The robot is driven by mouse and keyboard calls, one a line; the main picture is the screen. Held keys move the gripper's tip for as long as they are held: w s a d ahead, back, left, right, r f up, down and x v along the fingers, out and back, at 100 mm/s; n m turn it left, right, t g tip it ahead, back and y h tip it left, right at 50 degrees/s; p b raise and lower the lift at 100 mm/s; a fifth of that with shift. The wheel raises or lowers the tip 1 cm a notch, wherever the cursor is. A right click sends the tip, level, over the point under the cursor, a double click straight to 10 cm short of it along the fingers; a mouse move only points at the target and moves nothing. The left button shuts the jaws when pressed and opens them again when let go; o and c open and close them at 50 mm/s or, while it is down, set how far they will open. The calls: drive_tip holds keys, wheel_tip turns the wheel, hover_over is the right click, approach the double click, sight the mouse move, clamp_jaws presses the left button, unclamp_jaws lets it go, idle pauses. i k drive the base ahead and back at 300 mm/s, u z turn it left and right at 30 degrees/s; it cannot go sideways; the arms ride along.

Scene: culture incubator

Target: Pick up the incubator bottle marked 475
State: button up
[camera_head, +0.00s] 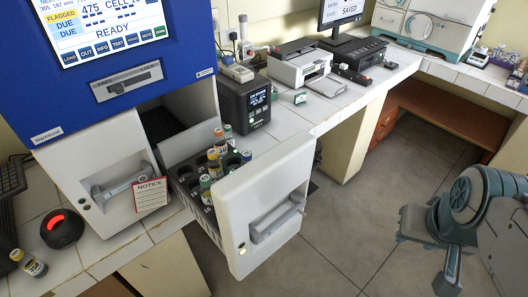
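The drawer (240,212) of the blue and white incubator (105,147) is pulled open. Its dark rack (185,170) holds several small bottles with coloured caps and labels, among them an orange-capped bottle (214,160), a yellow-banded bottle (206,188) and a bottle near the front panel (233,166). Their numbers are too small to read, so I cannot tell which is 475. The incubator screen (105,22) shows "475" and "READY". My gripper (424,260) is at the lower right, over the floor, well apart from the drawer. Its fingers look spread, with nothing between them.
A single bottle (30,263) and a black puck with a red light (62,228) are on the left counter. A dark box with a display (245,103) and a printer (300,66) stand behind. The floor (345,235) is clear.

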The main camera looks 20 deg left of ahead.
sight(206, 180)
drive_tip(key=z, duration=0.05)
drive_tip(key=k, duration=0.9)
drive_tip(key=u, duration=1.1)
drive_tip(key=i, duration=0.5)
